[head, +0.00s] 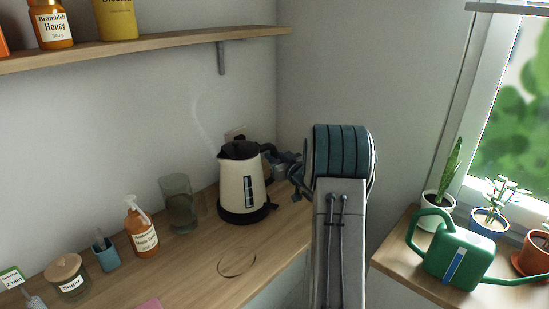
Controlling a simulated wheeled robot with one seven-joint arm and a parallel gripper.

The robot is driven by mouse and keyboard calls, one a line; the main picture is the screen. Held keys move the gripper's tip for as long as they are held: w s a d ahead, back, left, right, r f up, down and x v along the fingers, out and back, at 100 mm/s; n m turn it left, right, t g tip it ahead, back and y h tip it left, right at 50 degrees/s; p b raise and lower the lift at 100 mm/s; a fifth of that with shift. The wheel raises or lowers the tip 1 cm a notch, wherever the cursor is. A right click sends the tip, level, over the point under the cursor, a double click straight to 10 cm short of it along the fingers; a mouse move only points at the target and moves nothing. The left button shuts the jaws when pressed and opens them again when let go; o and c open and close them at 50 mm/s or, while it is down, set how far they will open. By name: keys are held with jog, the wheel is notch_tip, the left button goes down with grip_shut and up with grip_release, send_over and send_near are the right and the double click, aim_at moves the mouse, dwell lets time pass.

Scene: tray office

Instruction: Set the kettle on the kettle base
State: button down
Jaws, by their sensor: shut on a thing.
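The cream kettle (241,182) with a dark lid and a level window stands upright at the back of the wooden counter. The black kettle base (246,215) shows directly under it, reaching out a little to the right. I see no clear gap between kettle and base, but cannot tell if the kettle is fully seated. My gripper (278,166) comes from the right and is shut on the kettle at its handle side. The handle and fingertips are partly hidden by the kettle body and my wrist.
A shelf (150,45) hangs above. A green watering can (458,258) and plants are at right. The counter front is mostly clear.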

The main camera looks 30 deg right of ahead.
jog(key=shift+f+b, duration=0.25)
jog(key=shift+b, duration=0.05)
jog(key=c, duration=1.5)
grip_release()
jog(key=shift+r, duration=0.1)
jog(key=shift+c, duration=0.2)
jog(key=shift+s+f, duration=0.1)
jog(key=shift+f, duration=0.2)
jog(key=s+d+b, duration=0.1)
jog(key=s+b, duration=0.1)
jog(key=s, duration=0.9)
jog(key=shift+d, duration=0.2)
jog(key=shift+w+r, duration=0.1)
jog(key=shift+r, duration=0.1)
jog(key=s+a+r+m+g+h+p, duration=0.25)
jog(key=s+a+g+h, duration=0.2)
jog(key=a, duration=0.35)
jog(key=s+a+f+g+y, duration=0.1)
jog(key=s+a+g, duration=0.4)
jog(key=s+a, duration=0.4)
jog(key=s+a+f+g+y, duration=0.1)
jog(key=s+a+g, duration=0.4)
jog(key=s, duration=1.1)
jog(key=a, duration=0.3)
jog(key=shift+a+p, duration=0.35)
jog(key=shift+p, duration=0.05)
